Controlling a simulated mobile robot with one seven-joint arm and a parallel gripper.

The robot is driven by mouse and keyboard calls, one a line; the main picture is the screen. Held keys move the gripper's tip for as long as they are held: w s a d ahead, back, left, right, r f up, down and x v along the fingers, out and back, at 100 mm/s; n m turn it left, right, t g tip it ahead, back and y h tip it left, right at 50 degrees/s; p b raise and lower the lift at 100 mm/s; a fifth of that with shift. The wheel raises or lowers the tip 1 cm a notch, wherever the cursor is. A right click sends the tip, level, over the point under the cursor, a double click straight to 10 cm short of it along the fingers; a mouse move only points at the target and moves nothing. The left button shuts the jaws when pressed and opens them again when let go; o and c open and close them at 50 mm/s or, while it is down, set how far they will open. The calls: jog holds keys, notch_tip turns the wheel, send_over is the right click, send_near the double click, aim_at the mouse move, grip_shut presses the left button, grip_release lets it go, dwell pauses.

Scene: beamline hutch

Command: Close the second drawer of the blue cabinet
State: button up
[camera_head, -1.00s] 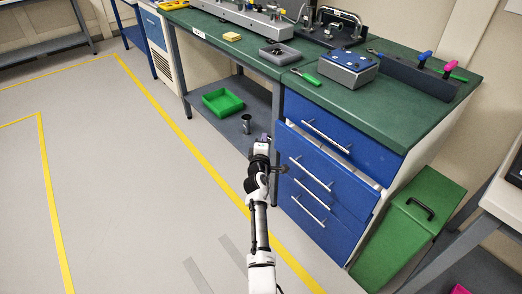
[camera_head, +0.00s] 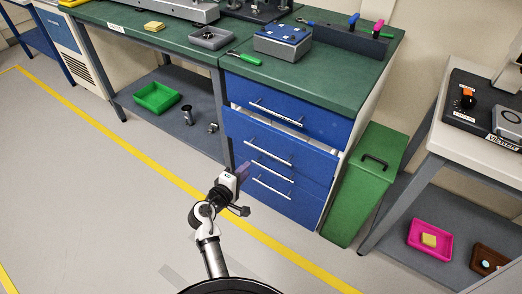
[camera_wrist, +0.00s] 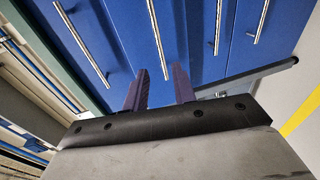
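The blue cabinet (camera_head: 296,207) stands under the right end of the green worktop. Its second drawer (camera_head: 308,158) sticks out a little, with a gap showing along its top edge. The other drawers look flush. My gripper (camera_head: 244,169) is in front of the cabinet's left side, low, near the second and third handles in the head view. In the wrist view its two purple fingers (camera_wrist: 160,84) are apart with nothing between them. The second drawer's handle (camera_wrist: 156,38) lines up with the gap between them. I cannot tell whether they touch anything.
A green bin (camera_head: 358,190) stands right of the cabinet. A white-topped table (camera_head: 450,140) is further right, with a pink tray (camera_head: 430,240) on its lower shelf. A green tray (camera_head: 157,97) sits on the shelf at left. The floor in front is clear.

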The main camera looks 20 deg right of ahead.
aim_at(269, 153)
jog(key=shift+m+g, duration=0.3)
jog(key=shift+m, duration=0.1)
jog(key=x, duration=0.4)
jog(key=s+p+x, duration=0.1)
jog(key=x, duration=0.4)
jog(key=d+x, duration=0.1)
jog(key=x, duration=0.3)
jog(key=shift+d+r+p, duration=0.1)
jog(key=shift+d+p, duration=0.15)
jog(key=shift+p, duration=0.1)
jog(key=shift+c, duration=0.5)
grip_shut()
